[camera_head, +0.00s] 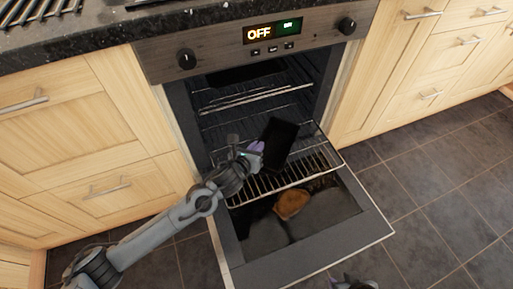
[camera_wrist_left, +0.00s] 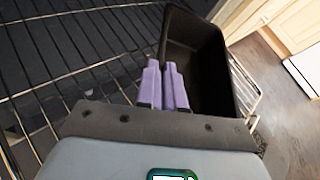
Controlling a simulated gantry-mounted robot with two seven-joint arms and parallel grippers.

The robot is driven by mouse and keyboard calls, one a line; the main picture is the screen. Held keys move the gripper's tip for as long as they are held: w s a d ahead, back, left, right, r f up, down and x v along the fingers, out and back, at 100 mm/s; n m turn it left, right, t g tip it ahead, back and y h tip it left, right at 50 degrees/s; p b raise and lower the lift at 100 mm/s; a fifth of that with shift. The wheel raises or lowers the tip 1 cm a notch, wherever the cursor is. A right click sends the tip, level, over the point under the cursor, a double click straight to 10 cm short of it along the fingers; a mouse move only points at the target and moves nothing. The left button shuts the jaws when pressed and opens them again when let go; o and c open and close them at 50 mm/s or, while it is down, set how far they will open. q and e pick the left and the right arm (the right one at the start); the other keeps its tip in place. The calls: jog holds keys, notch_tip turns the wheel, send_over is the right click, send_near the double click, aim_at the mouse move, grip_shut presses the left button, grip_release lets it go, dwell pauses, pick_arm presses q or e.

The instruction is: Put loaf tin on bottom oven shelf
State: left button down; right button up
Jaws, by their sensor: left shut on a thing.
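The black loaf tin (camera_head: 280,142) is at the open oven front in the head view, above a pulled-out wire shelf (camera_head: 265,187). My left gripper (camera_head: 256,150) is shut on the tin's near side. In the left wrist view its purple fingers (camera_wrist_left: 163,84) pinch the wall of the loaf tin (camera_wrist_left: 198,62), which looks empty inside. Wire shelf bars (camera_wrist_left: 70,62) show to the left of and behind the tin; I cannot tell whether the tin touches them. Part of my right gripper (camera_head: 355,284) shows at the bottom edge of the head view; its fingers are not clear.
The oven door (camera_head: 330,240) is folded down, with a brown round thing (camera_head: 292,204) seen at its glass below the shelf. Another rack (camera_head: 255,98) is higher in the oven. Wooden cabinets (camera_head: 115,110) flank both sides. Tiled floor (camera_head: 440,190) is clear at right.

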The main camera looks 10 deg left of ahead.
pick_arm(q)
jog(key=shift+f, duration=0.1)
jog(key=c, duration=1.3)
grip_release()
jog(key=shift+o, duration=0.2)
